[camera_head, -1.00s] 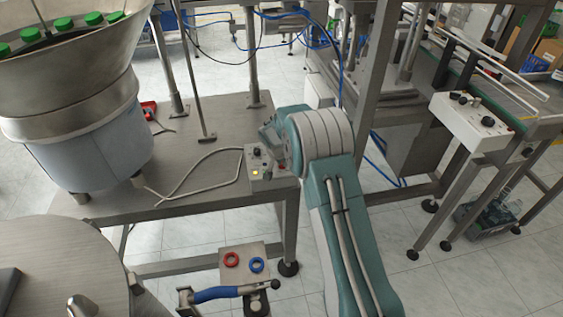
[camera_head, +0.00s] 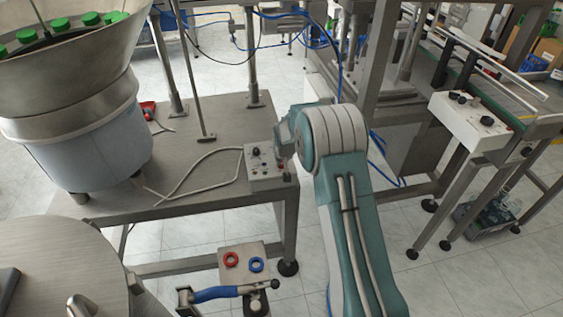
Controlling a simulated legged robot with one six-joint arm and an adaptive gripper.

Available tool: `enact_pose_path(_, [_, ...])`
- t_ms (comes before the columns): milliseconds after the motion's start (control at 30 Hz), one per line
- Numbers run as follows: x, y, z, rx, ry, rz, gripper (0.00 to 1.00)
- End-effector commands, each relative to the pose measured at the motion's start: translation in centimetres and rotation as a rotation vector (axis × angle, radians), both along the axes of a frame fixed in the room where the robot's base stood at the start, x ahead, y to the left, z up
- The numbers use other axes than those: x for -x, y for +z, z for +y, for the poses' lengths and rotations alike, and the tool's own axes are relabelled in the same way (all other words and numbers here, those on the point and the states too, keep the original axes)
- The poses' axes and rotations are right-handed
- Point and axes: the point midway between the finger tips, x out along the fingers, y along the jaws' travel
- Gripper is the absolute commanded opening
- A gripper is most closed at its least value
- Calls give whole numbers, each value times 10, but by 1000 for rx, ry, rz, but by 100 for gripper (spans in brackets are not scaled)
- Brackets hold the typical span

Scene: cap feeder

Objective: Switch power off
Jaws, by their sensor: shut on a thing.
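The small white control box (camera_head: 262,182) sits at the right end of the steel table, with a dark knob and several small buttons on its face. No lit lamp shows on it. My gripper (camera_head: 284,160) is at the right side of this box, against its panel. It is shut on the power switch, which is mostly hidden behind the fingers and wrist. A grey cable runs from the box to the left across the table.
A large steel bowl feeder (camera_head: 70,90) with green caps stands on the left of the steel table (camera_head: 205,190). A second control box (camera_head: 470,120) is on the conveyor at right. A blue-handled lever (camera_head: 215,294) and a plate with red and blue rings (camera_head: 243,262) are below.

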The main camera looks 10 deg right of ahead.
Motion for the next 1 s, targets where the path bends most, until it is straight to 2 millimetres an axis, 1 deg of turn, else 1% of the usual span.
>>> enact_pose_path(300, [-1, -1, -2, -1, 242, -2, 0])
enact_pose_path(600, [-1, -1, -3, 0, 434, -2, 0])
enact_pose_path(800, [-1, -1, -3, 1, 521, -1, 0])
enact_pose_path(1000, [-1, -1, -4, 1, 567, -1, 0])
